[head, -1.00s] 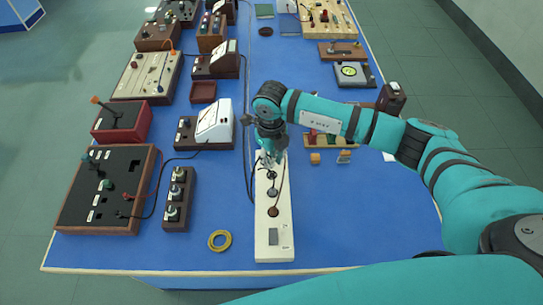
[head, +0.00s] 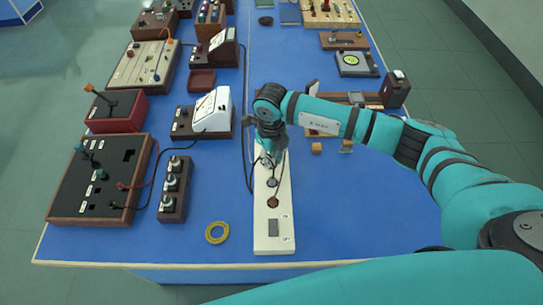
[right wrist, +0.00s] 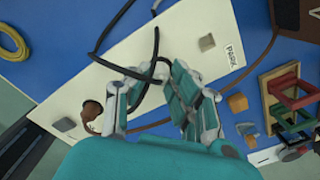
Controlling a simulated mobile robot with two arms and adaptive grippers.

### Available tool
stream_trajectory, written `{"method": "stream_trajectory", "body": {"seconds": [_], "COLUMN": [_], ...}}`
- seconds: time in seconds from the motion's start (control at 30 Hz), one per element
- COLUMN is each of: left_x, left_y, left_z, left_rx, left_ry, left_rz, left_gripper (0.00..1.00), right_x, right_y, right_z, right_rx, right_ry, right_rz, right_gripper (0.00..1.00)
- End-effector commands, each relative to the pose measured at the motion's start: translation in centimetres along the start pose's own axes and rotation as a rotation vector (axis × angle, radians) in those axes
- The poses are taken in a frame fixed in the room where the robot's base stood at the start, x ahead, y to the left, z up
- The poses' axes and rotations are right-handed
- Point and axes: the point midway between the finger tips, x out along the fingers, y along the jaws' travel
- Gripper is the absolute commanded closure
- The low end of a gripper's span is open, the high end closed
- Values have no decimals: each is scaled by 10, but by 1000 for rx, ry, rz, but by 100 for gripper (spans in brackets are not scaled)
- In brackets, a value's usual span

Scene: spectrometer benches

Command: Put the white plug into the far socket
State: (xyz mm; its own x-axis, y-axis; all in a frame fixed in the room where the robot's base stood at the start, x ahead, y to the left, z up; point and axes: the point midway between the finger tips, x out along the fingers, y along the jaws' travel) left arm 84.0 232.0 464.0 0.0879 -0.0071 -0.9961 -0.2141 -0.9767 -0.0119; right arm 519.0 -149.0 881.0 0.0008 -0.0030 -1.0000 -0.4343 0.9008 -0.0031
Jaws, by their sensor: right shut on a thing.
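A long white socket strip (head: 262,235) lies lengthwise on the blue table; it also shows in the right wrist view (right wrist: 150,30). A dark grey round socket (head: 272,182) and a brown round piece (head: 272,202) show on it in the head view; the brown piece also shows in the right wrist view (right wrist: 92,108). My right gripper (head: 270,156) is low over the strip's far part. In the right wrist view, its fingers (right wrist: 155,85) are closed where a black cable (right wrist: 152,55) enters. The white plug itself is hidden by the fingers. My left gripper is out of view.
A grey square (right wrist: 207,42) marked PARK is on the strip. A three-knob block (head: 173,190) and a dark control box (head: 98,185) stand left. A yellow ring (head: 217,232) lies nearby. An orange cube (head: 317,148) is to the right. The table's front right is clear.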

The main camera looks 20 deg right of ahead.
Motion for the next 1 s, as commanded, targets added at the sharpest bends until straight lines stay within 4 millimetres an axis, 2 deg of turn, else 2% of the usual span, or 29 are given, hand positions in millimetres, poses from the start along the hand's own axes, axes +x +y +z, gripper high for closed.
{"method": "stream_trajectory", "body": {"seconds": [0.27,0.3,0.47,0.77,0.87,1.0], "left_x": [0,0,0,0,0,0], "left_y": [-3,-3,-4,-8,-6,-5], "left_z": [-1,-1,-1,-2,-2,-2], "left_rx": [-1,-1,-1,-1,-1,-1], "left_ry": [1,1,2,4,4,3], "left_rz": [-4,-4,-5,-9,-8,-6], "left_gripper": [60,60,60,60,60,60], "right_x": [0,0,0,-1,-9,-34], "right_y": [0,0,0,0,-1,-1], "right_z": [0,0,0,0,1,1], "right_rx": [0,0,0,0,-1,-1], "right_ry": [0,0,0,-1,-3,-4], "right_rz": [0,0,0,0,-1,-2], "right_gripper": [100,75,54,53,53,53]}}
